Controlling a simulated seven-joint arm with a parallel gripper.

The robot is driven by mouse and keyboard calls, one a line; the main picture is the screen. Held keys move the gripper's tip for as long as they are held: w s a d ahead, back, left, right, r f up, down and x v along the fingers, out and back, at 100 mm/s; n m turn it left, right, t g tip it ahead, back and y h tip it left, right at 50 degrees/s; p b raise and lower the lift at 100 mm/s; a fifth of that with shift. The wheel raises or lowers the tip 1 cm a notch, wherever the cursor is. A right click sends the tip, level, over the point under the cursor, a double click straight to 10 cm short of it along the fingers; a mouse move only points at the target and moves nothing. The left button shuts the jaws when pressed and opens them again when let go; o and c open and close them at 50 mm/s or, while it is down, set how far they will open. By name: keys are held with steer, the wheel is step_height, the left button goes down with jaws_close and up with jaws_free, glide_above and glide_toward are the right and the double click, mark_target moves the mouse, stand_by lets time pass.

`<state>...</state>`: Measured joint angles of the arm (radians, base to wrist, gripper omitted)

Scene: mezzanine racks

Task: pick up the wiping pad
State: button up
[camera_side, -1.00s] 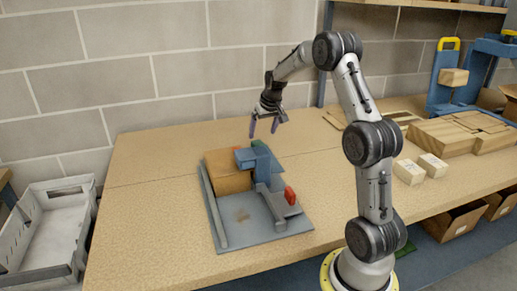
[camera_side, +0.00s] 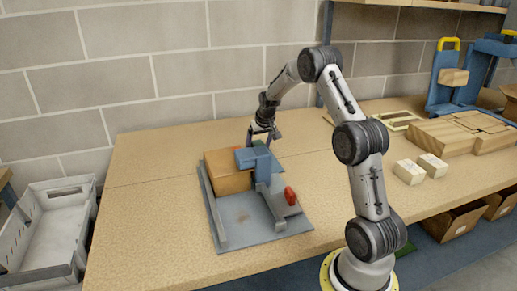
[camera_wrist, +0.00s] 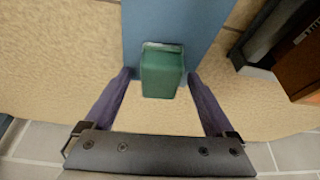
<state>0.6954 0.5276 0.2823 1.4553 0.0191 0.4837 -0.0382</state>
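A small green block (camera_wrist: 162,75), which appears to be the wiping pad, shows in the wrist view against a blue bracket (camera_wrist: 180,28). My gripper (camera_wrist: 160,73) is open, with one dark purple finger on each side of the block. Gaps show between the fingers and the block, so it is not clamped. In the side view my gripper (camera_side: 260,139) is low, at the back of the blue bracket (camera_side: 254,158) on the fixture. The green block is hidden or too small to make out there.
The grey fixture plate (camera_side: 248,228) carries a brown block (camera_side: 226,175) and a red part (camera_side: 290,196). Wooden blocks (camera_side: 452,138) and two pale blocks (camera_side: 409,172) lie right of my arm. A grey bin (camera_side: 50,235) stands at left. The bench's left side is clear.

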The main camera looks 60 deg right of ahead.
mark_target(257, 141)
jaws_close()
steer(key=shift+r, duration=0.15)
steer(key=shift+r, duration=0.5)
step_height(257, 141, up, 2)
steer(key=shift+r, duration=0.2)
steer(key=s+a+r, duration=0.9)
steer(key=s, duration=0.1)
steer(key=shift+s+r, duration=0.2)
steer(key=shift+s, duration=0.2)
